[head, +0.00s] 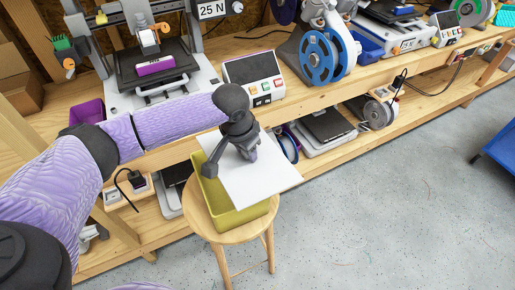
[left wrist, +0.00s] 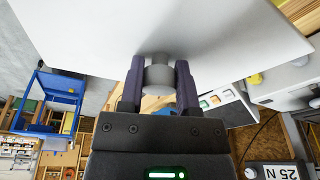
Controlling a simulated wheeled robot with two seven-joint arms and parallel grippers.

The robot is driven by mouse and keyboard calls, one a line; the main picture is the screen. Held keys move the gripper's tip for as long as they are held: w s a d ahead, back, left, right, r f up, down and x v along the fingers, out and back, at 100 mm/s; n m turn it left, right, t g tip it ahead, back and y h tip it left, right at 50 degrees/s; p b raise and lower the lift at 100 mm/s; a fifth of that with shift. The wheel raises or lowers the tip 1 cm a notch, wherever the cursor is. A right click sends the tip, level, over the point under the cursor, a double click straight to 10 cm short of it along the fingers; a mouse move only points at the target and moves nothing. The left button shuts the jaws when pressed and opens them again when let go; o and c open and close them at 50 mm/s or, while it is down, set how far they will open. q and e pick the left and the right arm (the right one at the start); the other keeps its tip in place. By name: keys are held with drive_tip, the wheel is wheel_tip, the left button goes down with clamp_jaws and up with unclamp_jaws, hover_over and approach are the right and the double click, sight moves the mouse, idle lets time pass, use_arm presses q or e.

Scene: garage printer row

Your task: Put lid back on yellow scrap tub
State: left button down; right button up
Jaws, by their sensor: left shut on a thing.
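The yellow scrap tub (head: 237,218) sits on a round wooden stool. A flat white lid (head: 262,184) is over the tub, turned askew to it and reaching past its right side; the tub's left side and front show. I cannot tell whether the lid touches the rim. My left gripper (head: 245,150) is above the lid, pointing down. In the left wrist view, my left gripper (left wrist: 158,82) is shut on the lid's round grey knob (left wrist: 158,72), with the white lid (left wrist: 90,28) beyond it. My right gripper is not in view.
The stool (head: 230,236) stands in front of a wooden bench (head: 310,92) holding printers, a blue spool (head: 319,58) and a control box (head: 253,75). A lower shelf holds more printers and spools. The grey floor (head: 400,210) at right is clear except for a blue object (head: 499,145).

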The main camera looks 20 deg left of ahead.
use_arm(q)
drive_tip(key=shift+m+t+h, duration=0.4)
drive_tip(key=shift+h, duration=0.1)
drive_tip(key=a, duration=0.2)
drive_tip(key=a+f+p, duration=0.1)
drive_tip(key=a, duration=0.1)
drive_tip(key=a+f, duration=0.1)
drive_tip(key=a, duration=0.1)
drive_tip(key=shift+s+f+p, duration=0.1)
drive_tip(key=shift+p, duration=0.25)
drive_tip(key=shift+a+f, duration=0.2)
wheel_tip(320, 180, down, 6)
drive_tip(key=b, duration=0.6)
drive_tip(key=shift+f, duration=0.2)
drive_tip(key=shift+p, duration=0.4)
